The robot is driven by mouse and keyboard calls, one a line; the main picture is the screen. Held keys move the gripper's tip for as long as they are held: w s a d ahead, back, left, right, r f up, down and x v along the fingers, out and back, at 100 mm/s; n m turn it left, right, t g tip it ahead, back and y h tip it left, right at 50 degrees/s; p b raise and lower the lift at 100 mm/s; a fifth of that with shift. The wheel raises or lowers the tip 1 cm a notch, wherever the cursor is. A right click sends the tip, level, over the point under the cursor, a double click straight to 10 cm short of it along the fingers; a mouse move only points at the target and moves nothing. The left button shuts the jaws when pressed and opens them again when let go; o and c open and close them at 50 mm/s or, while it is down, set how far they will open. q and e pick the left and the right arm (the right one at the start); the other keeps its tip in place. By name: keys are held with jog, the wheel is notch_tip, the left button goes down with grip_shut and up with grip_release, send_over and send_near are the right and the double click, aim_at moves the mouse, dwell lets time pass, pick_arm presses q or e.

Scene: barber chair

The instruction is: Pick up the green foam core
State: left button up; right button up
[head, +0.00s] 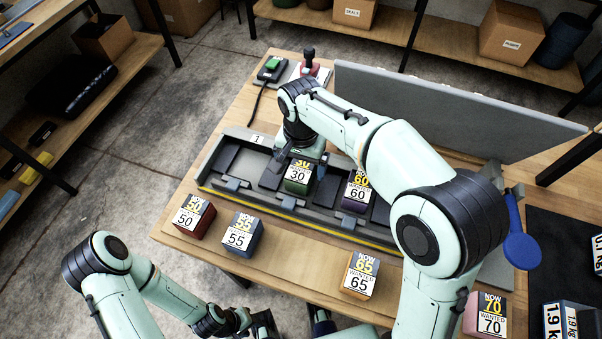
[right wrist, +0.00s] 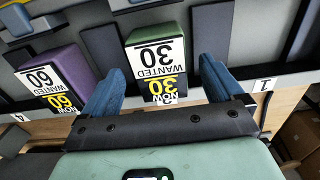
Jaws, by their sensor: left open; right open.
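The green foam core (head: 297,178), labelled 30, sits in a slot of the grey tray (head: 234,133) on the wooden table. It also shows in the right wrist view (right wrist: 157,48), between and just beyond the blue fingertips. My right gripper (head: 318,162) is open above and beside the green core, with one finger on each side of it in the right wrist view (right wrist: 158,85). A purple core (head: 356,191), labelled 60, stands in the tray to the right. My left gripper (head: 290,326) is low at the picture's bottom edge, open and partly cut off.
A red core (head: 193,217), a blue core (head: 242,235), an orange core (head: 360,275) and a pink core (head: 484,316) stand along the front of the table. A grey panel (head: 450,100) rises behind the tray. A blue round paddle (head: 521,250) is at the right.

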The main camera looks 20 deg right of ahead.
notch_tip(320, 180, down, 2)
jog(key=shift+f, duration=0.1)
jog(key=c, duration=1.1)
